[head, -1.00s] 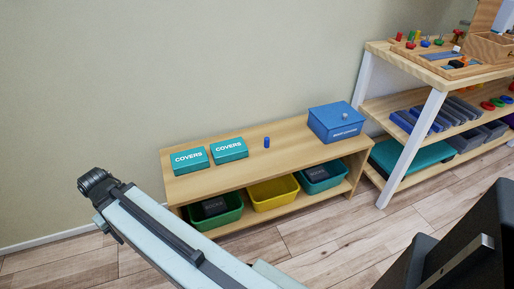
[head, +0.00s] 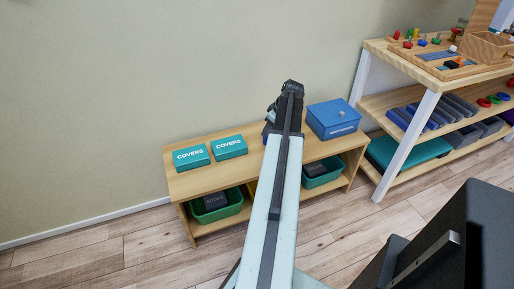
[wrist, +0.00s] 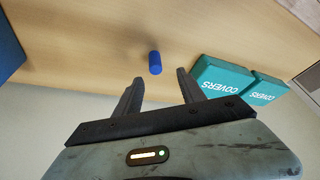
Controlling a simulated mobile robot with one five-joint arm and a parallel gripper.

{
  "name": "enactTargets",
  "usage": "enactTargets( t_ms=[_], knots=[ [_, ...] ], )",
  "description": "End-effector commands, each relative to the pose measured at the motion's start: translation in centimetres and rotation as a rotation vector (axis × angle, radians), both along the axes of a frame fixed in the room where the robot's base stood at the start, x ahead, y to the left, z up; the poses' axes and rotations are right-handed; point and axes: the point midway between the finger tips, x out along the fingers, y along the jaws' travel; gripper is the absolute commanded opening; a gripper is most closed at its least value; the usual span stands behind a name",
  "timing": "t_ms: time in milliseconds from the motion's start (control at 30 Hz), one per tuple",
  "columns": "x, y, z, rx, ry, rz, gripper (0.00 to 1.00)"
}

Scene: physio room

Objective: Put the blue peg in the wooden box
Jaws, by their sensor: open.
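The blue peg (wrist: 154,63) stands on the low wooden bench, just beyond my fingertips in the wrist view. In the head view my arm hides most or all of it. My gripper (wrist: 160,77) is open and empty; its two dark fingers point toward the peg, which lies apart from them, roughly between their lines. In the head view my gripper (head: 289,92) is above the bench, left of the blue lidded box. A wooden box (head: 487,47) sits on the top of the taller shelf at the right edge.
A blue lidded box (head: 333,120) stands at the bench's right end. The taller shelf (head: 440,72) carries a pegboard and small coloured pieces.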

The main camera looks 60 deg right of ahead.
Motion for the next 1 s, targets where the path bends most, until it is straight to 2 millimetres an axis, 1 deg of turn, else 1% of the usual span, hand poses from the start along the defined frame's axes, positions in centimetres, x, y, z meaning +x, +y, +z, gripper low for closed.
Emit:
enactTargets(
  t_ms=[33, 167, 367, 500, 567, 667, 833, 900, 1000],
  knots=[
    [-0.4, -0.4, 0.0, -0.003, -0.003, -0.001, 0.47],
    [-0.4, -0.4, -0.2, -0.004, -0.004, 0.002, 0.47],
    [0.4, -0.4, -2.6, -0.004, -0.003, 0.002, 0.47],
    [0.6, -0.3, -2.6, -0.003, -0.003, 0.002, 0.47],
    [0.7, -0.3, -2.9, -0.003, -0.003, 0.002, 0.47],
    [1.0, -0.5, -4.2, -0.003, -0.003, 0.002, 0.47],
    [2.0, -0.8, -7.1, -0.004, -0.002, 0.004, 0.47],
    [2.3, -0.8, -7.7, -0.004, -0.002, 0.003, 0.47],
    [2.4, -0.8, -7.5, -0.004, -0.002, 0.003, 0.47]
  ],
)
